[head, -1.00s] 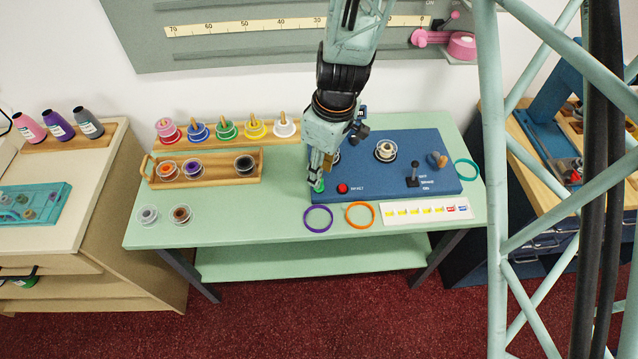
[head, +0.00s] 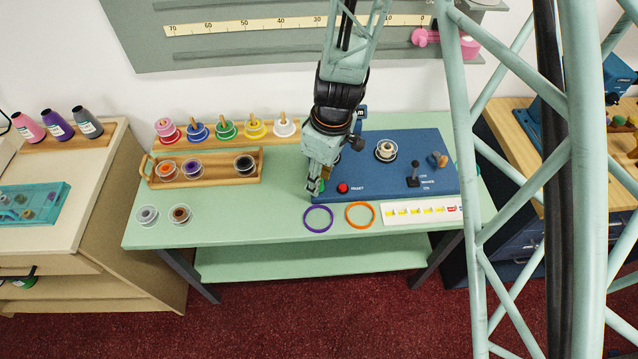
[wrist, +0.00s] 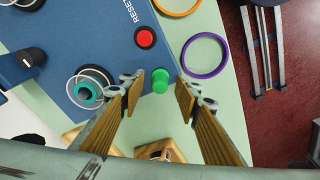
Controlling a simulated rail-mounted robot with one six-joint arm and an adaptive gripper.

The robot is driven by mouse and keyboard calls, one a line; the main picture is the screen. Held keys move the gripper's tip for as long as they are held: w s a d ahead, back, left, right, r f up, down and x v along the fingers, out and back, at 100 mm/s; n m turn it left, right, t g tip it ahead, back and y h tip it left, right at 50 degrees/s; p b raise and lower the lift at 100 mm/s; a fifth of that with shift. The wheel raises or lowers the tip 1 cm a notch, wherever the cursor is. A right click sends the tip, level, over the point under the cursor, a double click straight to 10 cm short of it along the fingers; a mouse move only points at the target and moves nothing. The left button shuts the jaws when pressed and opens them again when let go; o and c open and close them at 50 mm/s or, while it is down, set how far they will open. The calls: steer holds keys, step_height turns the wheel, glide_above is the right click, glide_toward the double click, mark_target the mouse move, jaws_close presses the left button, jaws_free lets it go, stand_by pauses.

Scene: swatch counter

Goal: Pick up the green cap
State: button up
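The green cap (wrist: 160,80) is a small round knob near the corner of the blue panel (wrist: 95,30), close to the red RESET button (wrist: 145,38). In the head view a sliver of the green cap (head: 323,185) shows beside the fingers. My gripper (wrist: 162,92) is open in the wrist view, with one wood-faced finger on each side of the cap and visible gaps between. In the head view my gripper (head: 315,187) is low over the panel's front left corner. Whether the fingertips reach down to the cap's height is hard to tell.
A purple ring (head: 318,219) and an orange ring (head: 360,215) lie on the counter in front of the panel. A spool with a teal core (wrist: 88,88) stands on the panel near the left finger. A wooden tray (head: 215,181) with spools lies to the left.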

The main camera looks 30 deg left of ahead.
steer(key=shift+f, duration=0.25)
steer(key=shift+c, duration=0.7)
steer(key=c, duration=0.6)
